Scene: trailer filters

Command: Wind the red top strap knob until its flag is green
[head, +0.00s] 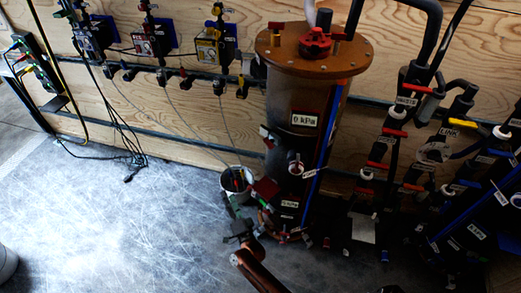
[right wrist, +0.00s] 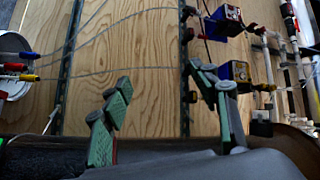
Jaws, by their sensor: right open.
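I cannot tell which red part is the top strap knob, and no green flag is clear. My right gripper (head: 247,208) is low beside the tank's left side, below the dark red block. Its green fingers (right wrist: 165,105) are apart and empty in the right wrist view. My left gripper is out of view.
A white bucket (head: 224,184) with coloured handles stands left of the tank; it also shows in the right wrist view (right wrist: 14,85). Pipes with red-handled valves (head: 394,132) crowd the right. Blue boxes (head: 217,47) hang on the wall. The grey floor at left is mostly clear.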

